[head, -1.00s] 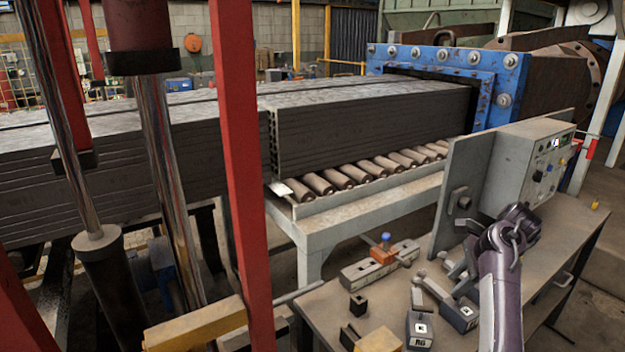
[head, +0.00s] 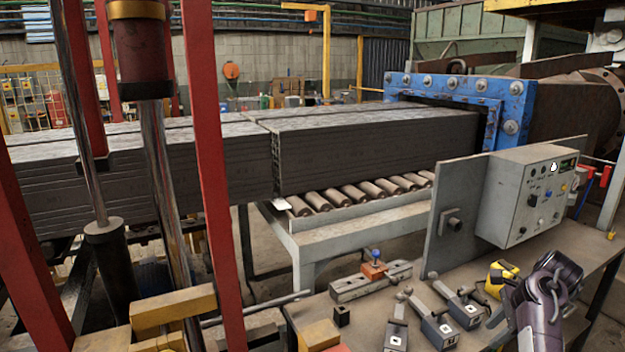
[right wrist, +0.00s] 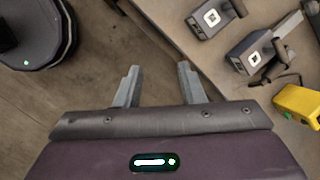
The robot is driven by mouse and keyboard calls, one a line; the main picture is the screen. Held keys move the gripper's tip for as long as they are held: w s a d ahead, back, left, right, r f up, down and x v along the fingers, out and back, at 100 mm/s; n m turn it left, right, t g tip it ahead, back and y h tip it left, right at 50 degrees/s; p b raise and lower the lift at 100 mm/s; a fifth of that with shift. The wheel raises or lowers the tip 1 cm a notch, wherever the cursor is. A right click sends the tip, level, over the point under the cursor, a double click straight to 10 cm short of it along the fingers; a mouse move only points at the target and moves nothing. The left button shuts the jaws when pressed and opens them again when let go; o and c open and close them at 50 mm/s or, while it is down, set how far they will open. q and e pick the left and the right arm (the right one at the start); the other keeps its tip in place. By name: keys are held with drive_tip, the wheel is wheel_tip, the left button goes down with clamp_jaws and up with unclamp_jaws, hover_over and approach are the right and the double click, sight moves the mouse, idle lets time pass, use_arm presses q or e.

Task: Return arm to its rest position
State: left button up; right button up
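My right arm (head: 545,300) comes in at the lower right of the head view, over the front right of the workbench. Its fingers cannot be made out there. In the right wrist view my right gripper (right wrist: 160,88) has its two grey fingers wide apart with nothing between them. Bare floor and the bench edge lie beneath it. My left gripper is not in view.
The workbench (head: 400,290) carries several marked tools (head: 440,328), a yellow item (head: 497,275), a fixture with a blue knob (head: 372,275) and a control box (head: 525,195). Red posts (head: 210,170) stand at left. Dark clay columns (head: 370,150) lie on rollers behind.

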drive_tip(key=s+a+f+n+g+h, duration=0.15)
drive_tip(key=s+f+n, duration=0.25)
drive_tip(key=f, duration=0.8)
drive_tip(key=s+a+f+n+h, duration=0.2)
drive_tip(key=s+f+n+h, duration=0.15)
drive_tip(key=f, duration=0.85)
drive_tip(key=s+a+f+n+g+h, duration=0.15)
drive_tip(key=s+f+n, duration=0.35)
drive_tip(key=f, duration=0.8)
drive_tip(key=s+a+f+n+t, duration=0.1)
drive_tip(key=s+a+f+n, duration=0.2)
drive_tip(key=s+f, duration=0.35)
drive_tip(key=s+a+f+n, duration=0.3)
drive_tip(key=s+f, duration=0.2)
drive_tip(key=s, duration=0.2)
drive_tip(key=s+a+f+n+y, duration=0.1)
drive_tip(key=s+a+f+n, duration=0.1)
drive_tip(key=s, duration=0.5)
drive_tip(key=s+a+f+n+y, duration=0.1)
drive_tip(key=s+a+f, duration=0.2)
drive_tip(key=s, duration=0.4)
drive_tip(key=s+a+f+n+y, duration=0.1)
drive_tip(key=s+a+f+n, duration=0.1)
drive_tip(key=s+a, duration=0.3)
drive_tip(key=shift+s+f+n, duration=0.2)
drive_tip(key=shift+s+n, duration=0.15)
drive_tip(key=shift+s, duration=0.85)
